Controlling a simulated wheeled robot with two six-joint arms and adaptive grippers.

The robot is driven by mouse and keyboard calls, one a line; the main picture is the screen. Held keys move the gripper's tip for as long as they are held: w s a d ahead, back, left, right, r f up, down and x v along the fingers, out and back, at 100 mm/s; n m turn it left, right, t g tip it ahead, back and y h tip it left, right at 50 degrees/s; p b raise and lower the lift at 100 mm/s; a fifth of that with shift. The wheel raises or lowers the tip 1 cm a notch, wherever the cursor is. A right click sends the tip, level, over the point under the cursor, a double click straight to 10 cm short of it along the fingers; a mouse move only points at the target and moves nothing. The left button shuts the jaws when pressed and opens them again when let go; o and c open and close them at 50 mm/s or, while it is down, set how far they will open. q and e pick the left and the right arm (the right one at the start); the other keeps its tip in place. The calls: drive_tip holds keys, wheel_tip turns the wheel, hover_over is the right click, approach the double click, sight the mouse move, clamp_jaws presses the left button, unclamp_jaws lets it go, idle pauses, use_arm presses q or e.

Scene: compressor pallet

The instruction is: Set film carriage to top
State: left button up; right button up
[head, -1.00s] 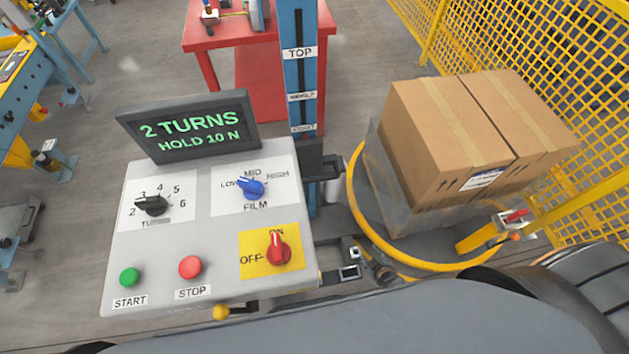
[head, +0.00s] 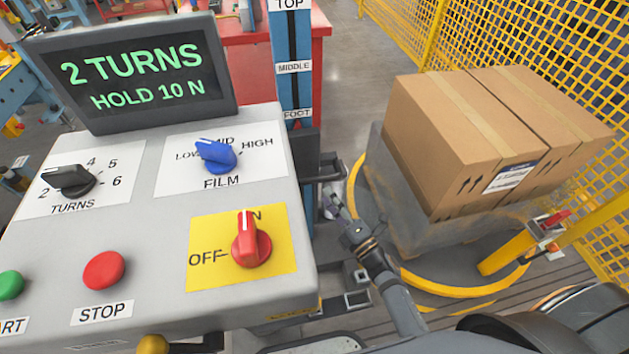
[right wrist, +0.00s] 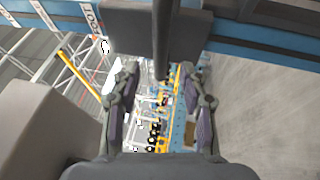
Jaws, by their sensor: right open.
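The film carriage (head: 304,150) is a dark grey block low on the blue mast (head: 291,90), just below the FOOT label (head: 291,114). Its dark arm (head: 328,166) sticks out to the right. The MIDDLE label and the TOP label (head: 289,5) are higher on the mast. My right gripper (head: 335,203) is below and beside that arm, partly hidden. In the right wrist view my gripper (right wrist: 161,80) is open, its two fingers apart, with the dark carriage bar (right wrist: 163,40) ahead between them. I cannot tell whether they touch. My left gripper is not in view.
The control box (head: 150,240) with knobs, buttons and a screen (head: 140,75) reading "2 TURNS HOLD 10 N" fills the left. A wrapped pallet load of cartons (head: 460,150) stands right, inside a yellow ring (head: 440,286). Yellow mesh fencing (head: 540,50) runs behind it.

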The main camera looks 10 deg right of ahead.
sight(314, 180)
drive_tip(key=x, duration=0.8)
drive_tip(key=shift+f, duration=0.1)
drive_tip(key=shift+s, duration=0.1)
drive_tip(key=shift+c, duration=0.4)
clamp_jaws()
